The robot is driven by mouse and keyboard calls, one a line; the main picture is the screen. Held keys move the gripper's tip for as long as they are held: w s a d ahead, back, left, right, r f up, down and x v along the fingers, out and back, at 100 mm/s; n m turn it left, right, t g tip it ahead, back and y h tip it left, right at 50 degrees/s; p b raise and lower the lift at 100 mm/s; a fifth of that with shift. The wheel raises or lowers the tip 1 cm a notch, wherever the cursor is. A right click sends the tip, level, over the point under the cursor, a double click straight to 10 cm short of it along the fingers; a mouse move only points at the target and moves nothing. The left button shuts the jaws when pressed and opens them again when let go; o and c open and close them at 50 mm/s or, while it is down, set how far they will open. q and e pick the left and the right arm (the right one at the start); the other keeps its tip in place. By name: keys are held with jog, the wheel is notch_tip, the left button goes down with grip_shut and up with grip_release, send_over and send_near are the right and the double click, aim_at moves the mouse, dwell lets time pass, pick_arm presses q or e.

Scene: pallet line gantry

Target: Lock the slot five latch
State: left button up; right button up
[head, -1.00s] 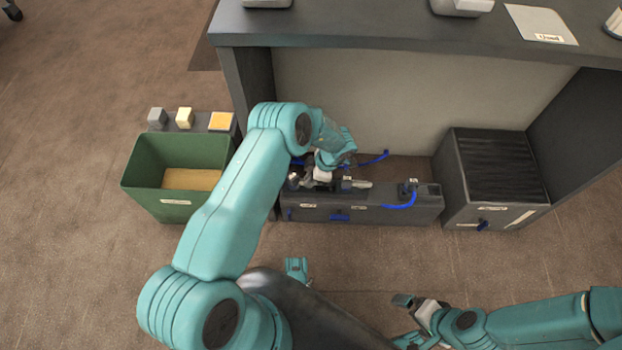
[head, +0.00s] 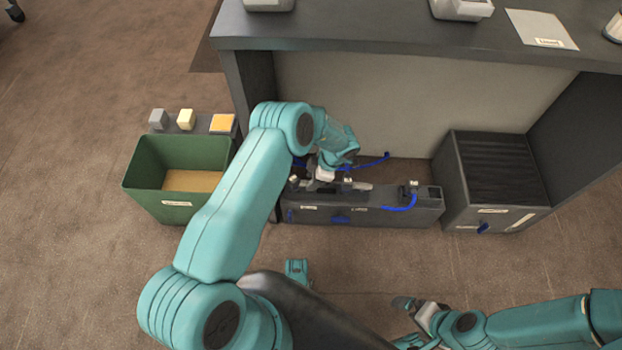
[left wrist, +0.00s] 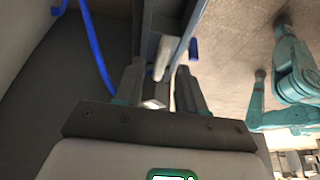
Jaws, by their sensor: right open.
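My left gripper (left wrist: 160,78) is at the dark low rail unit (head: 415,218) in the head view, its fingers partly hidden by my wrist. In the left wrist view its two grey fingers stand apart. A pale lever-like piece (left wrist: 163,55) shows between them; I cannot tell whether they touch it. Which latch belongs to slot five is not readable. A blue curved piece (head: 402,206) is on the right end of the unit, and a blue handle (head: 341,219) is on its front. My right gripper (head: 404,318) is open and empty, low over the floor.
A green bin (head: 155,210) stands left of the unit, with small blocks (head: 158,118) on a ledge behind it. A dark cabinet (head: 490,190) stands to the right. A grey bench top (head: 400,30) overhangs behind. The floor in front is mostly clear.

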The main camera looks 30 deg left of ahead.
pick_arm(q)
jog(key=p+v, duration=0.4)
jog(key=v, duration=1.1)
jog(key=shift+s+a, duration=0.1)
jog(key=shift+a, duration=0.15)
